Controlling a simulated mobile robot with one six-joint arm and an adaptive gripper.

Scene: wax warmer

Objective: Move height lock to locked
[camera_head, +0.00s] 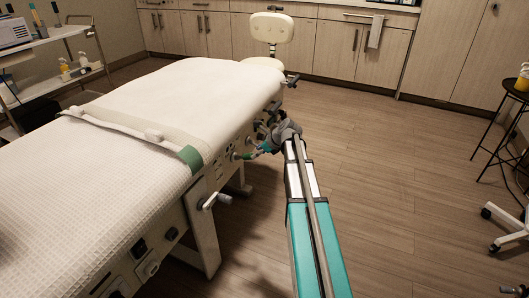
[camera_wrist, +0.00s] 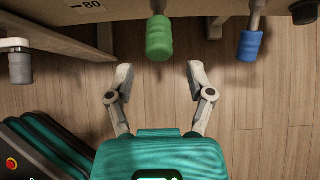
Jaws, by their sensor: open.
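The padded treatment bed (camera_head: 150,95) carries several levers and knobs along its near side frame. In the wrist view a green-gripped handle (camera_wrist: 159,38) sticks out from the bed frame, with a blue-gripped handle (camera_wrist: 250,46) to its right and a grey-gripped handle (camera_wrist: 20,66) to its left. I cannot tell which of them is the height lock. My gripper (camera_wrist: 160,72) is open and empty. Its fingertips lie either side of the green grip's line, just short of its end and apart from it. In the head view my gripper (camera_head: 262,149) is small beside the bed frame.
A grey lever (camera_head: 215,200) sticks out from the bed side nearer the camera. A cream chair (camera_head: 271,27) stands beyond the bed, and a black stool (camera_head: 512,95) stands at right. A cart (camera_head: 55,50) is at far left.

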